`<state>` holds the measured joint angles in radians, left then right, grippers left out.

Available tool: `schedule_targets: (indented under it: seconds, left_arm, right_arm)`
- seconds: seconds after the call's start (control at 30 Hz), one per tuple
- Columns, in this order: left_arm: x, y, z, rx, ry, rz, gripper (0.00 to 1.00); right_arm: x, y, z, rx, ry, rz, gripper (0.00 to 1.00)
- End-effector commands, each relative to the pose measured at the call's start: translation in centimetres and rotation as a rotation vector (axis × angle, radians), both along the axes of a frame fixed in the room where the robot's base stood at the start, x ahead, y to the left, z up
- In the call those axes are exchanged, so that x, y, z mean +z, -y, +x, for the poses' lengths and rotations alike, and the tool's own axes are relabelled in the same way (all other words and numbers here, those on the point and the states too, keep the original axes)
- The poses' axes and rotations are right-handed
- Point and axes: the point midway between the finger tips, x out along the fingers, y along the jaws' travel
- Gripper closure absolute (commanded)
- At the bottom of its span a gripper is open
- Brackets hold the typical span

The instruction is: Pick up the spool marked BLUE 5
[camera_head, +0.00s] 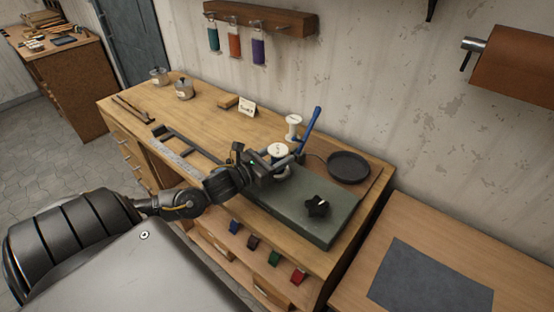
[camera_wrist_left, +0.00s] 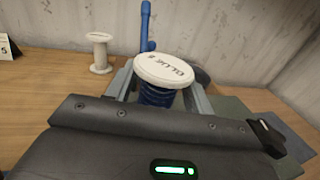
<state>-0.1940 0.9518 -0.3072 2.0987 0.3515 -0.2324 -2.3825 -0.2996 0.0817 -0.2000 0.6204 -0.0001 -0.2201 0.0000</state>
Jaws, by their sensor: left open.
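The spool marked BLUE (camera_wrist_left: 163,70) has a white top flange and dark blue thread. Its lettering is tilted in the left wrist view, and the digit is too small to read surely. It also shows in the head view as a white disc (camera_head: 277,149). My left gripper (camera_head: 280,162) is open with one finger on each side of this spool; it also shows in the left wrist view (camera_wrist_left: 160,95). Whether the fingers touch the spool I cannot tell. The spool's lower part is hidden by my gripper. My right gripper is not in view.
A second, white spool (camera_head: 293,127) stands behind. A blue lever (camera_head: 312,128) rises close by on a green-grey base (camera_head: 285,203) with a black knob (camera_head: 317,206). A dark round dish (camera_head: 348,167) lies to the right. The bench (camera_head: 200,122) is clear at left centre.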

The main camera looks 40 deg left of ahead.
Motion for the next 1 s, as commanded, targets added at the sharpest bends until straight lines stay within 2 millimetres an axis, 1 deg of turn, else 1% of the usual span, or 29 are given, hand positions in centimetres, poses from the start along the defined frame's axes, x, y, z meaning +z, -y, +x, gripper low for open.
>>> schedule_targets:
  seconds: [0.07, 0.4, 0.43, 0.47, 0.77, 0.87, 0.97, 1.0]
  left_arm:
    - [0.0, 0.0, 0.0, 0.000, 0.000, 0.000, 0.49]
    - [0.0, 0.0, 0.0, 0.001, 0.000, 0.000, 0.94]
    - [0.0, 0.0, 0.0, 0.001, 0.001, 0.000, 0.94]
    - [0.0, 0.0, 0.0, 0.001, 0.001, 0.000, 0.98]
    - [0.4, -0.1, 0.0, 0.000, 0.001, 0.001, 0.98]
    - [1.1, -0.1, 0.0, -0.001, 0.004, 0.002, 0.98]
    - [2.3, -0.1, 0.0, -0.001, 0.004, 0.002, 0.98]
    - [3.0, 0.0, 0.0, -0.002, 0.006, 0.004, 0.98]
  right_arm:
    - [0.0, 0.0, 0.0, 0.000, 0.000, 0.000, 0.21]
    - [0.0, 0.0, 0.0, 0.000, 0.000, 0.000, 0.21]
    - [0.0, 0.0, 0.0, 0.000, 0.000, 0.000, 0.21]
    - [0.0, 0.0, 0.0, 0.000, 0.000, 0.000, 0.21]
    - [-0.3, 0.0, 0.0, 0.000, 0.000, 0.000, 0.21]
    - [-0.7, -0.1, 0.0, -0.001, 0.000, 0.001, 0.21]
    - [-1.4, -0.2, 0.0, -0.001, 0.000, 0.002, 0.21]
    - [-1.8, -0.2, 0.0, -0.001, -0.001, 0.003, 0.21]
